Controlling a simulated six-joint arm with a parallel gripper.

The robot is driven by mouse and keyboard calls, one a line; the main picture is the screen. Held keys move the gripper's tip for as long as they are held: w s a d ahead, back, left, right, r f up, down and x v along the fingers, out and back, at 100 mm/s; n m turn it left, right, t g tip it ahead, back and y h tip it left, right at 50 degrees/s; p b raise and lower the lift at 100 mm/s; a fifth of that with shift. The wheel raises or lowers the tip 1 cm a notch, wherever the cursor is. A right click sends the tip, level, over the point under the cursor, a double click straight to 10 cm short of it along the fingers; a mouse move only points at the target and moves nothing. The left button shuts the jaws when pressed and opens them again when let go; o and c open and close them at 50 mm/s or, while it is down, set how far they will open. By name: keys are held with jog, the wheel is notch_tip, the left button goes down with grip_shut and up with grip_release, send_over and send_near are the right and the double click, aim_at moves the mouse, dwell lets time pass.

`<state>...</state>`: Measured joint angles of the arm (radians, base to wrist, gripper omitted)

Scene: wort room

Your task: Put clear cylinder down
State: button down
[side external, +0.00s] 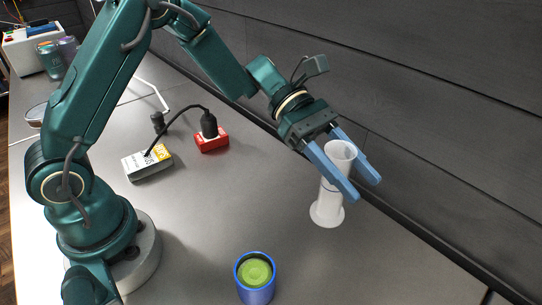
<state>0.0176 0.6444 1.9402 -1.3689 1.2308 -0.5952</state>
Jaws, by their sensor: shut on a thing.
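The clear cylinder (329,206) is a tall, whitish, translucent vessel with an open top and a wider foot. It stands upright or nearly so toward the right of the grey table (225,210). My gripper (362,188) comes in from the upper left, with one blue finger on each side of the cylinder's upper part. It is shut on the cylinder. The near finger hides part of the cylinder's middle. I cannot tell whether the foot touches the table or hangs just above it.
A blue cup (256,292) with green contents stands at the front. A red block (211,141) with a black cabled probe and a white-and-yellow box (148,164) lie to the left. A dark panelled wall (440,120) runs behind. The table between cup and cylinder is clear.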

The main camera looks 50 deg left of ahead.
jog(key=shift+d+f, duration=0.25)
jog(key=shift+d, duration=0.1)
jog(key=shift+f, duration=2)
jog(key=shift+f, duration=0.15)
jog(key=shift+c, duration=1.8)
grip_release()
